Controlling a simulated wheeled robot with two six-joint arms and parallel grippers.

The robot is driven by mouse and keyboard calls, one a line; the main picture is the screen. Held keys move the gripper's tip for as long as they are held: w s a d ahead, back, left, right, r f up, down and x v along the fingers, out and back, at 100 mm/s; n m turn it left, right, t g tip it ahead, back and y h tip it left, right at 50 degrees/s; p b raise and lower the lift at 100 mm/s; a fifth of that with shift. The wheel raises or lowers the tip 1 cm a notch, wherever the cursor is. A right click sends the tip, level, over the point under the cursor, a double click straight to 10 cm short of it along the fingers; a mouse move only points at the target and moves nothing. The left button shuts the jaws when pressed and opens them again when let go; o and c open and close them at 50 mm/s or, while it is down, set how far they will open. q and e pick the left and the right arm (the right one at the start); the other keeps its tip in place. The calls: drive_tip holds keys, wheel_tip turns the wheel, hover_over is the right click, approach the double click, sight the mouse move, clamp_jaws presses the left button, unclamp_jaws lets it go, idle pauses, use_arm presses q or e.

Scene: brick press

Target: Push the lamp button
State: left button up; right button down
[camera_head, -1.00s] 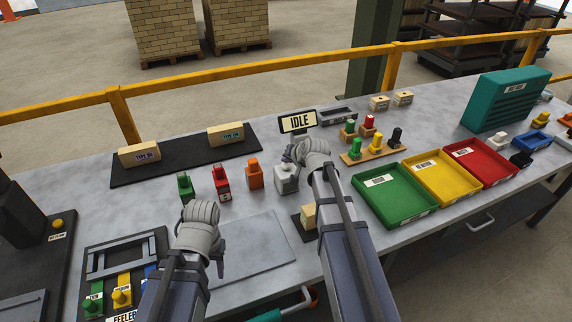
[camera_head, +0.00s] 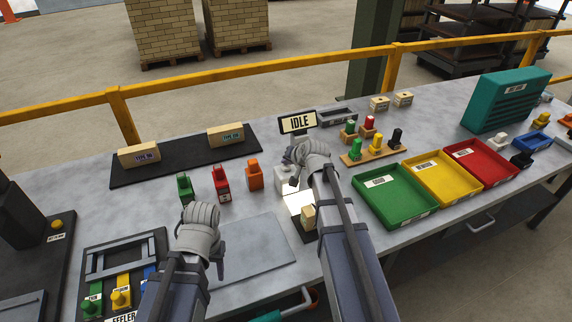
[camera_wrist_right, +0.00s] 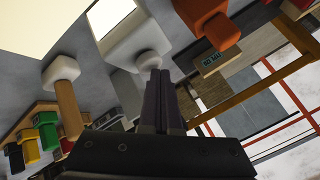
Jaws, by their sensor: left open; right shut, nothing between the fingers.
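The lamp button box is a small white block (camera_head: 284,176) in the middle of the table in the head view. The right wrist view shows the white box (camera_wrist_right: 128,32) with a round white button (camera_wrist_right: 149,61) on it. My right gripper (camera_wrist_right: 158,78) is shut and empty, its fingertips at the button and seemingly touching it. In the head view my right gripper (camera_head: 298,160) partly hides the box. A bright lit lamp panel (camera_head: 297,199) lies just in front of the box; it also glows in the wrist view (camera_wrist_right: 40,20). My left gripper (camera_head: 203,235) is open and empty over the table's left part.
Green (camera_head: 185,187), red (camera_head: 221,184) and orange (camera_head: 254,177) blocks stand left of the box. An IDLE sign (camera_head: 298,122) stands behind it. A small wooden block (camera_head: 308,215) sits by the lamp. Green (camera_head: 395,205), yellow and red trays lie to the right.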

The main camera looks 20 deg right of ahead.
sight(287, 167)
use_arm(q)
drive_tip(key=shift+r, duration=0.25)
use_arm(e)
drive_tip(key=shift+r, duration=0.3)
use_arm(q)
wheel_tip(287, 167, up, 6)
drive_tip(key=p, duration=0.6)
use_arm(e)
wheel_tip(287, 167, up, 6)
drive_tip(key=shift+f, duration=0.1)
